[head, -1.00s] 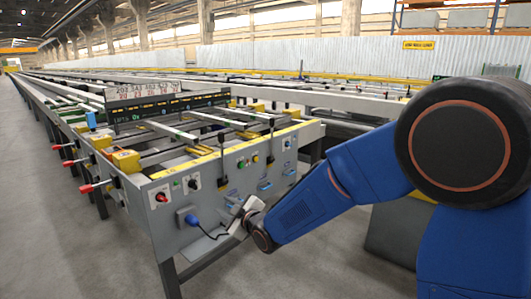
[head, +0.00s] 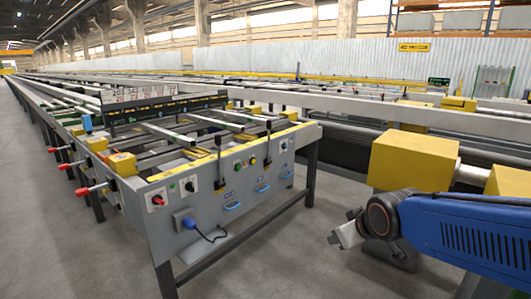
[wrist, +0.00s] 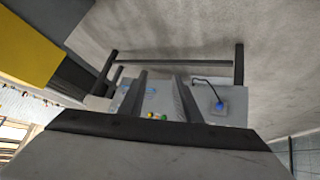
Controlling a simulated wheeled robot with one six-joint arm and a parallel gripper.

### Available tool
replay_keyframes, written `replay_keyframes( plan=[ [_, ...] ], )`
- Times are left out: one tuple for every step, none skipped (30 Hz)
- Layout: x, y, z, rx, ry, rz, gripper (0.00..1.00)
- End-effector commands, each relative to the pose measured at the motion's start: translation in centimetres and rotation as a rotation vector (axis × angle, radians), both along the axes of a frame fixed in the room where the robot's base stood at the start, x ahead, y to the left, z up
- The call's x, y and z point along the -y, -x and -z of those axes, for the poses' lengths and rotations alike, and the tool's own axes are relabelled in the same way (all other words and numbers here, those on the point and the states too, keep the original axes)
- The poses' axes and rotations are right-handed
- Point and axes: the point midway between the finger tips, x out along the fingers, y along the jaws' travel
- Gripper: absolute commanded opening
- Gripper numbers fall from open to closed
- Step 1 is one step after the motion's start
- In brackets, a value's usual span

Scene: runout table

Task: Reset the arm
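My gripper (head: 338,238) shows in the head view at the lower right, off the right front corner of the runout table (head: 210,222). In the wrist view its two fingers (wrist: 160,97) stand apart with the grey control panel visible between them, and I see nothing held. The panel bears knobs, a red button, black levers and a blue plug (head: 187,219) with a dark cable. The gripper is apart from the panel, over open floor. My blue arm reaches in from the right edge.
Yellow blocks (head: 412,160) on the neighbouring line stand close behind my arm. Red-handled levers (head: 82,190) stick out from the table's left side. Concrete floor (head: 300,272) is clear in front. A pale corrugated wall (head: 300,56) runs along the back.

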Motion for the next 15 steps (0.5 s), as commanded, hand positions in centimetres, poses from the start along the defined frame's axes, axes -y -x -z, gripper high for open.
replay_keyframes(
  plan=[
    [1.3,1.8,-0.1,-0.026,-0.01,0.039,0.3],
    [2.0,2.8,0.0,-0.046,-0.016,0.063,0.3],
    [2.9,4.2,0.2,-0.072,-0.023,0.091,0.3],
    [3.5,5.3,0.3,-0.091,-0.029,0.114,0.3],
    [4.1,6.3,0.4,-0.112,-0.035,0.137,0.3],
    [4.8,7.8,0.6,-0.137,-0.043,0.167,0.3],
    [5.3,8.9,0.7,-0.156,-0.05,0.19,0.3],
    [5.8,10.0,0.9,-0.176,-0.057,0.212,0.3],
    [6.3,11.5,1.2,-0.201,-0.066,0.242,0.3],
    [6.7,12.6,1.3,-0.219,-0.072,0.263,0.3],
    [7.0,13.6,1.5,-0.238,-0.078,0.282,0.3],
    [7.4,14.9,1.7,-0.258,-0.086,0.308,0.3],
    [7.7,15.8,1.9,-0.273,-0.091,0.324,0.3],
    [7.9,16.6,2.0,-0.286,-0.095,0.34,0.3],
    [8.1,17.5,2.2,-0.302,-0.102,0.358,0.3]
  ],
)
